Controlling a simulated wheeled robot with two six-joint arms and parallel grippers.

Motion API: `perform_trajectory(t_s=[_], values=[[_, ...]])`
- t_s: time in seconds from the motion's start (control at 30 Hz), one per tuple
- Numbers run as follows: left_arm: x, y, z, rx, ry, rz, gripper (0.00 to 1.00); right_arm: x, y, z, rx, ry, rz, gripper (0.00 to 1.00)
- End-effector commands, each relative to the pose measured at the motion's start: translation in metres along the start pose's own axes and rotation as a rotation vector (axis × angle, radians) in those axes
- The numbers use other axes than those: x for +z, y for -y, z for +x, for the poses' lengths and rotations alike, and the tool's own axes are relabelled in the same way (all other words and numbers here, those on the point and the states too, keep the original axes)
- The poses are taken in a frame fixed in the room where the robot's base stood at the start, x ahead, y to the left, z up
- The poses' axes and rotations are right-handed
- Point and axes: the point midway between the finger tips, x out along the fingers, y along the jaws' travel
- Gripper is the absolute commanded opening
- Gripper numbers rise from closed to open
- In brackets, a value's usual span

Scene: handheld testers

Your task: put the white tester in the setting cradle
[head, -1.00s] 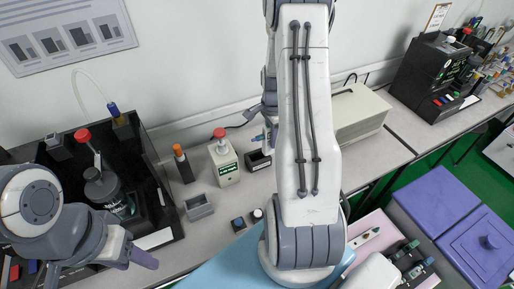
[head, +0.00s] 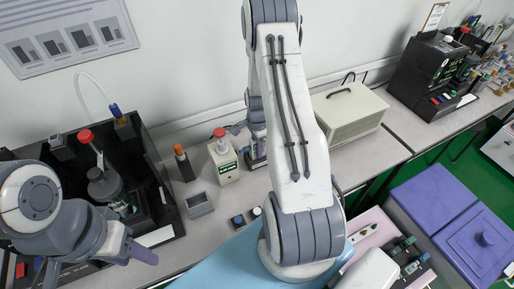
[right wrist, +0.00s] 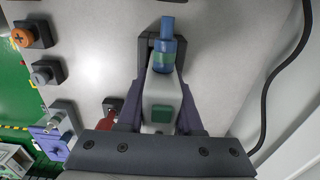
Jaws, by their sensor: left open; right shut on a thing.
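The white tester (right wrist: 158,115), with a green square and a blue top, is held between the fingers of my right gripper (right wrist: 160,115). In the head view it is mostly hidden behind my right arm. A dark cradle (right wrist: 144,48) shows behind its blue end in the right wrist view, and it shows in the head view (head: 254,163) near the wall. The tester overlaps the cradle; I cannot tell whether it is seated. My left gripper (head: 135,254) is open and empty at the lower left.
A white unit with a red knob (head: 224,163) stands just left of the cradle. An orange-topped cylinder (head: 183,162) and a grey open tray (head: 199,205) are farther left. A black bin (head: 160,195) fills the left. A beige case (head: 350,114) stands right.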

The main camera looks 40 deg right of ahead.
Motion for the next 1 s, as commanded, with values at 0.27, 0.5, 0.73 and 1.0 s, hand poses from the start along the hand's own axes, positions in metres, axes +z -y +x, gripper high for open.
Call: perform_trajectory(t_s=[0.27, 0.5, 0.73, 1.0], values=[[0.0, 0.0, 0.001, 0.0, 0.0, 0.0, 0.54, 0.0, 0.0, 0.002, 0.0, 0.0, 0.0, 0.65], [0.0, 0.0, -0.003, 0.0, 0.0, 0.0, 0.54, 0.0, 0.0, -0.003, 0.0, 0.0, 0.0, 0.65], [0.0, 0.001, 0.007, 0.0, 0.0, 0.0, 0.54, 0.0, 0.002, -0.036, -0.007, -0.002, 0.0, 0.65], [0.001, 0.001, 0.015, 0.0, 0.0, 0.0, 0.54, 0.0, 0.001, -0.093, -0.005, -0.001, 0.0, 0.65]])
